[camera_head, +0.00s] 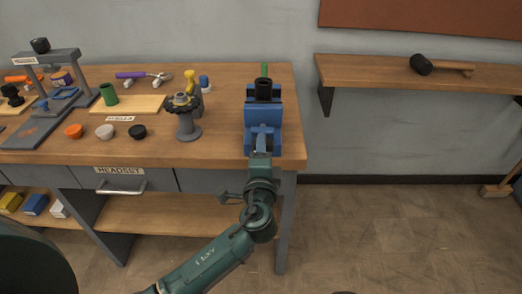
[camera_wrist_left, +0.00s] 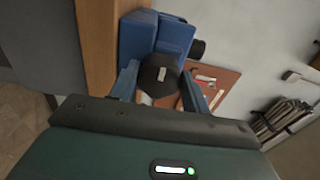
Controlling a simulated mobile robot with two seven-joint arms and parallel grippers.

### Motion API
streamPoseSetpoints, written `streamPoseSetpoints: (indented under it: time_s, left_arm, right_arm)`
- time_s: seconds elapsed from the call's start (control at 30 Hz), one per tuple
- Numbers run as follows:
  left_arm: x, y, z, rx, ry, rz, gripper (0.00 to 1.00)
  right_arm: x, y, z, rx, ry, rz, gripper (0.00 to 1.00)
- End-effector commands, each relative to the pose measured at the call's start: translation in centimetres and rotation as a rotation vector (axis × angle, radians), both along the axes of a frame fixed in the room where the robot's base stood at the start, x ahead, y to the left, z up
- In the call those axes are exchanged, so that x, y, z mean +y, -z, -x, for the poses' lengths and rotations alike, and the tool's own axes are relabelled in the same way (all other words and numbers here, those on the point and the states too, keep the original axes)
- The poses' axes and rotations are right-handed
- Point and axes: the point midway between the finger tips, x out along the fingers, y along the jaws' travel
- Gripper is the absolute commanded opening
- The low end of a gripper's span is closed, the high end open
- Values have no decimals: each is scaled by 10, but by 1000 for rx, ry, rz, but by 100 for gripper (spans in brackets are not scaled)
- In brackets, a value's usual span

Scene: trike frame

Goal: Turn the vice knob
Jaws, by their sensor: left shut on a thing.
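The blue vice (camera_head: 264,111) is fixed at the right end of the workbench, with a dark cylinder (camera_head: 263,89) and a green piece (camera_head: 264,70) at its top. My left gripper (camera_head: 263,137) reaches the vice's front. In the left wrist view the vice body (camera_wrist_left: 155,33) is ahead, and the black faceted vice knob (camera_wrist_left: 159,75) sits between my left gripper's blue fingers (camera_wrist_left: 160,84). The gripper is shut on the knob. In the head view the gripper mostly hides the knob. My right gripper is not in view.
The wooden workbench (camera_head: 225,150) carries a grey stand (camera_head: 187,125) left of the vice, and small caps, a green cup (camera_head: 109,94) and a press (camera_head: 50,90) farther left. A wall shelf (camera_head: 400,74) holds a mallet (camera_head: 430,66). Floor to the right is mostly clear.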

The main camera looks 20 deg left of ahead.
Motion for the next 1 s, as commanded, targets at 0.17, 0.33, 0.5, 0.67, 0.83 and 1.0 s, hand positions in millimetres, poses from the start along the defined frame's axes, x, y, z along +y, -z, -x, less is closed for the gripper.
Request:
streamPoseSetpoints:
  time_s: [0.17,0.33,0.5,0.67,0.83,1.0]
  left_arm:
    - [-1,0,0,1,3,-2,24]
    - [-1,0,0,0,3,-1,50]
    - [-1,0,0,0,2,0,64]
    - [0,0,0,0,1,0,68]
    - [0,0,0,0,1,0,68]
    - [2,0,-2,0,1,0,68]
  right_arm:
    - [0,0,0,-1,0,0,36]
    - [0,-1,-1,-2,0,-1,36]
    - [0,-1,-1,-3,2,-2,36]
    - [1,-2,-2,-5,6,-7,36]
    - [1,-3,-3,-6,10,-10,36]
    - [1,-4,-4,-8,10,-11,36]
